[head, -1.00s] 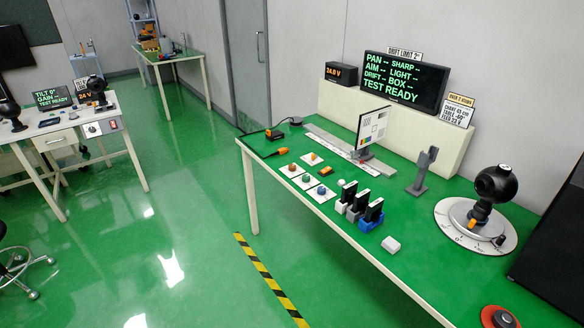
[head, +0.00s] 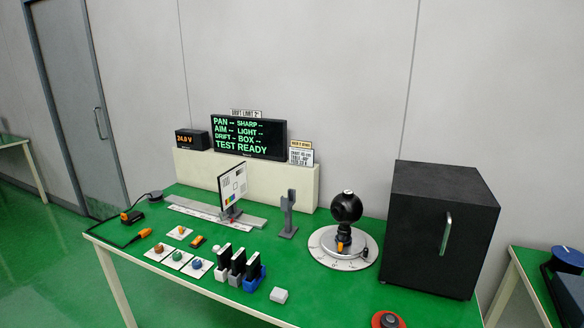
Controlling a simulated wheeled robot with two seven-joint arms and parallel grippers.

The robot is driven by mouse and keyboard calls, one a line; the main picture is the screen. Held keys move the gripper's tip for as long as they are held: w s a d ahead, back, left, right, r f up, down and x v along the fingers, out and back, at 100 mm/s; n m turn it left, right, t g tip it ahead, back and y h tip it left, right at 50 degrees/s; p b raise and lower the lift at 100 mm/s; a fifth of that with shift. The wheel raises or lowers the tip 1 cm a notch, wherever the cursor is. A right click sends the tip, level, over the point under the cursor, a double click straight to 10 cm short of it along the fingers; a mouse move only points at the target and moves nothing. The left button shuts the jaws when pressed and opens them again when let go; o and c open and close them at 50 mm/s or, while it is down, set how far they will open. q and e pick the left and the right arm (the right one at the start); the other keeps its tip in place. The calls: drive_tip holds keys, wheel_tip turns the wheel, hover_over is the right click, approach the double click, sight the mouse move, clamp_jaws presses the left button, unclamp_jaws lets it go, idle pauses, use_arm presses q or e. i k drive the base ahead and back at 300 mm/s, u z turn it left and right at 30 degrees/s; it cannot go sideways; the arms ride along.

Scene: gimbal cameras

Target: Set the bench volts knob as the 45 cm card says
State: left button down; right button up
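A black supply box (head: 192,139) on the ledge's left end shows 24.0 V in orange. A black screen (head: 248,136) beside it reads PAN, SHARP, AIM, LIGHT, DRIFT, BOX and TEST READY. I cannot make out a volts knob on this bench. Neither of my grippers is in view.
A black ball camera (head: 346,207) stands on a round dial plate at the right, beside a large black cabinet (head: 440,229). A chart board (head: 232,186) stands on a rail. Small coloured parts sit at front left.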

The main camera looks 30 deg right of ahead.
sight(159, 249)
drive_tip(key=u, duration=0.75)
drive_tip(key=i, duration=1.75)
drive_tip(key=z, duration=2.6)
